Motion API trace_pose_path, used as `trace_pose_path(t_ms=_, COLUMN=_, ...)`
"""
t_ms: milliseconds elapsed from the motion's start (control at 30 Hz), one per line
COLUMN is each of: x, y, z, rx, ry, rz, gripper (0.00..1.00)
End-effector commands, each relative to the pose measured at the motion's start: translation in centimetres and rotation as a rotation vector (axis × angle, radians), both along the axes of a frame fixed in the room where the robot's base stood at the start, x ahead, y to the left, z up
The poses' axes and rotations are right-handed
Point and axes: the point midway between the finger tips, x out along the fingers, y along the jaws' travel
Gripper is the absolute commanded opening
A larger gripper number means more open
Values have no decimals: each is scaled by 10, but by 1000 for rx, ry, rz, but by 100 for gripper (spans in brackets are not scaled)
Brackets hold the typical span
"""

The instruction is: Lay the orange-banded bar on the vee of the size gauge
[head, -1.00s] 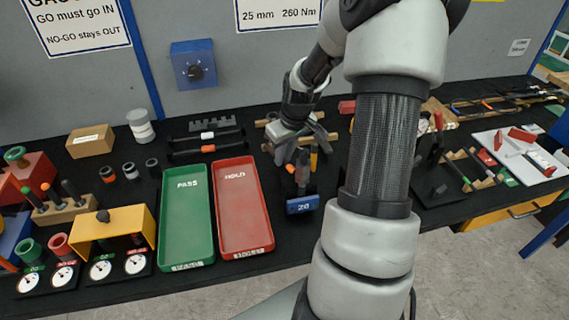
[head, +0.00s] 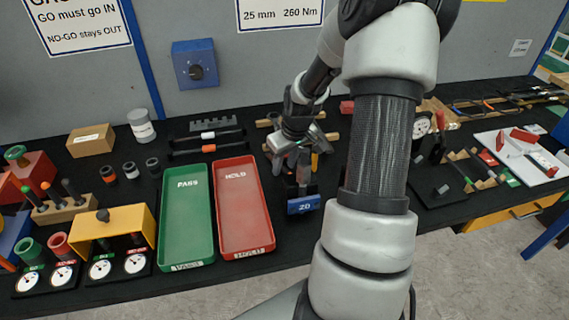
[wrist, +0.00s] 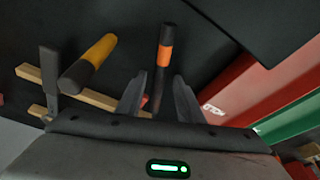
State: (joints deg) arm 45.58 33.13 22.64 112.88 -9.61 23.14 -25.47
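The orange-banded bar (wrist: 165,56) is dark with an orange band near its far end. In the wrist view it lies between the two fingers of my gripper (wrist: 161,80), with visible gaps on both sides. The fingers look open. In the head view my gripper (head: 292,160) is low over the black bench, right of the red tray; it hides most of what is under it. A dial (head: 422,126) on a dark base, partly behind my arm, appears to be the size gauge. Its vee cannot be made out.
A blue "20" block (head: 303,204) stands in front of my gripper. The red HOLD tray (head: 268,250) and green PASS tray (head: 163,250) are to the left.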

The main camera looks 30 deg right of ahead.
Motion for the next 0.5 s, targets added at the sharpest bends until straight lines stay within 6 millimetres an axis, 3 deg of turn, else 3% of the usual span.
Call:
trace_pose_path(t_ms=167, x=-3, y=-1, z=16, rx=-2, ry=-1, rz=-1, gripper=34)
trace_pose_path(t_ms=500, x=-22, y=-3, z=85, rx=-3, ry=-2, rz=-3, gripper=34)
